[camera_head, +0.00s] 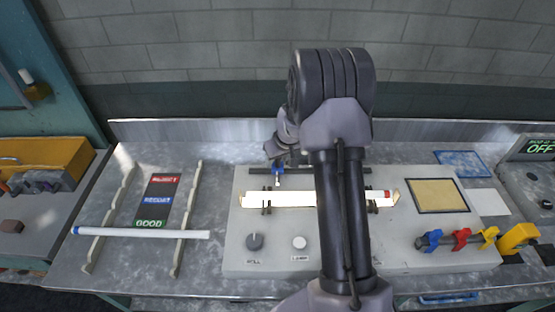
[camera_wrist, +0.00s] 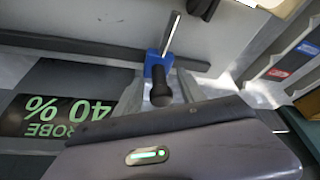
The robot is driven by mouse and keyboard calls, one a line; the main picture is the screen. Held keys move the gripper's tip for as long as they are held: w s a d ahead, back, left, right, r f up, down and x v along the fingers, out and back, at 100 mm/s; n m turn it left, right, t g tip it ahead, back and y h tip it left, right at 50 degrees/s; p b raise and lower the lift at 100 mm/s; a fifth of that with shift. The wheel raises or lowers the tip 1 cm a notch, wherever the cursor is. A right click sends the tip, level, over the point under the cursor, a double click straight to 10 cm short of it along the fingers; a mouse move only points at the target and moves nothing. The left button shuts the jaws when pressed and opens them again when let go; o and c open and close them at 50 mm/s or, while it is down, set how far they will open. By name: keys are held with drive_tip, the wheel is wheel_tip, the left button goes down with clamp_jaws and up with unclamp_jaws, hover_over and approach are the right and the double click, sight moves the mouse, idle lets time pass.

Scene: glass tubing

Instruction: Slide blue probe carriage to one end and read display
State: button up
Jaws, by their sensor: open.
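The blue probe carriage (camera_head: 278,162) sits on a dark rail (camera_head: 318,171) behind a bright glowing tube (camera_head: 300,199), toward the rail's left part. In the wrist view the carriage (camera_wrist: 153,62) carries a dark round knob (camera_wrist: 160,92) and a thin metal probe. My gripper (camera_wrist: 160,84) is open, its pale fingers on either side of the knob; contact cannot be told. In the head view my gripper (camera_head: 281,154) is just behind the carriage. The display (camera_wrist: 60,115) appears upside down in the wrist view, reading "PROBE 40 %" in green, partly covered by my wrist.
A white tube with a blue end (camera_head: 140,232) lies across two notched rails at left, beside a REJECT/GOOD panel (camera_head: 157,200). Knobs (camera_head: 255,241) are on the console's front. Coloured clamps (camera_head: 461,239) stand at right. My arm hides the console's middle.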

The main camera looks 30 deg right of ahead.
clamp_jaws()
idle(1.4)
